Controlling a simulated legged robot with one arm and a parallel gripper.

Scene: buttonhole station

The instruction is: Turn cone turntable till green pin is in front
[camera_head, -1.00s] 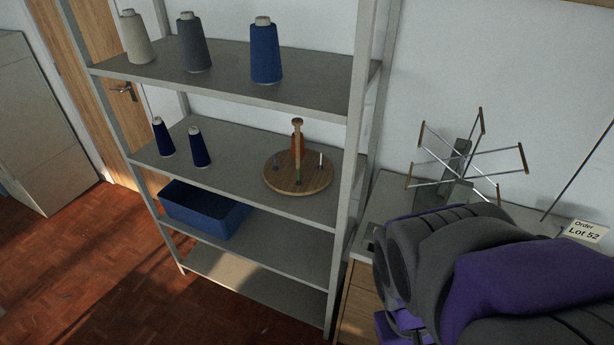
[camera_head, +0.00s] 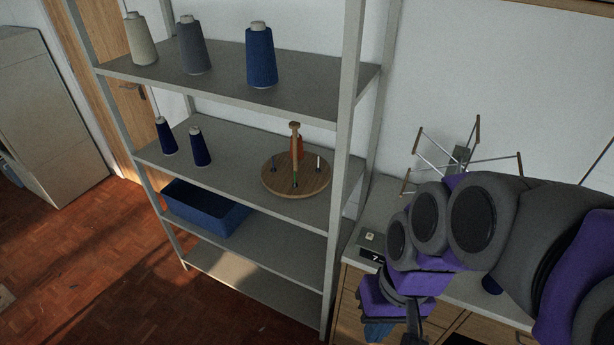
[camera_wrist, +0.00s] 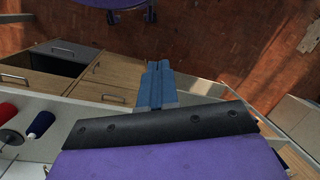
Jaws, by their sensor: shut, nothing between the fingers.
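The cone turntable (camera_head: 312,186) is a round wooden disc on the middle shelf, at its right end. A wooden handle post (camera_head: 295,140) stands on it with an orange-red part behind it. A blue pin stands to the left and a white pin to the right. My gripper (camera_wrist: 155,85) shows blue fingers, shut and empty, in the wrist view. In the head view my arm is at the lower right, well away from the turntable.
The shelf's right upright (camera_head: 343,150) stands close to the turntable. Two navy cones (camera_head: 201,147) stand left on the same shelf. A blue bin (camera_head: 205,208) is below. A yarn swift (camera_head: 462,155) stands on the counter behind my arm. The floor before the shelf is clear.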

